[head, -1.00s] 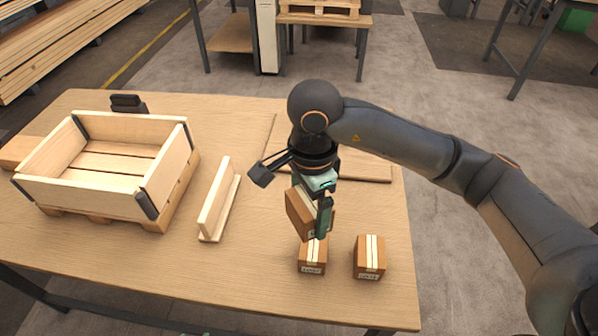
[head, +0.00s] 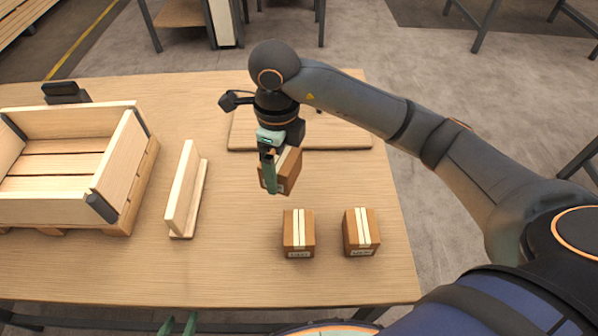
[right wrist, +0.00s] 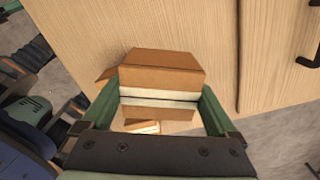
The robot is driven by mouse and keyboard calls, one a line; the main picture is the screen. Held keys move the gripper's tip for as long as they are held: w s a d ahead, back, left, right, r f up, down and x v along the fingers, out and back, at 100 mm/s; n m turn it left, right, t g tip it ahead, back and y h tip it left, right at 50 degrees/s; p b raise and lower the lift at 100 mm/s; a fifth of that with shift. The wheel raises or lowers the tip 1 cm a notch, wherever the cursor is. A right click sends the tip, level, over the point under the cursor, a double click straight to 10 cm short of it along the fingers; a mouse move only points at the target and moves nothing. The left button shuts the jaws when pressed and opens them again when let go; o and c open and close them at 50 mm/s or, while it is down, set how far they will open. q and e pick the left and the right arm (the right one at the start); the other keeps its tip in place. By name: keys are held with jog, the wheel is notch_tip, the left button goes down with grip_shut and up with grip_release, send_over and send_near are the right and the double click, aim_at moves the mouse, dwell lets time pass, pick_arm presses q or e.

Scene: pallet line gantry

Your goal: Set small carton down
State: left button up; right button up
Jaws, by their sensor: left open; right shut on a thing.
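My right gripper (head: 272,172) is shut on a small brown carton (head: 288,168) with a pale tape strip. It holds the carton behind the two cartons on the table, apart from them and right of the wooden divider. The gap beneath it is hard to judge.
Two taped cartons, one left (head: 299,240) and one right (head: 361,238), stand on the wooden table (head: 230,270). An upright wooden divider (head: 184,190) and a wooden crate (head: 122,170) are to the left. A flat board (head: 345,135) lies behind. The table's front middle is clear.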

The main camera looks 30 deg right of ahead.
send_over(302, 185)
jog(key=a, duration=0.1)
jog(key=f, duration=0.3)
jog(key=f+b, duration=0.1)
jog(key=f, duration=0.1)
jog(key=shift+s+f, duration=0.1)
jog(key=shift+s, duration=0.15)
jog(key=shift+w+d+f, duration=0.15)
jog(key=shift+d+f, duration=0.1)
jog(key=shift+f, duration=0.1)
jog(key=f, duration=0.3)
jog(key=shift+w+d+f+b, duration=0.1)
jog(key=shift+d+f+b, duration=0.1)
jog(key=shift+d+b, duration=0.1)
jog(key=shift+f, duration=0.15)
jog(key=shift+f, duration=0.15)
jog(key=o, duration=1.3)
jog(key=shift+o, duration=0.2)
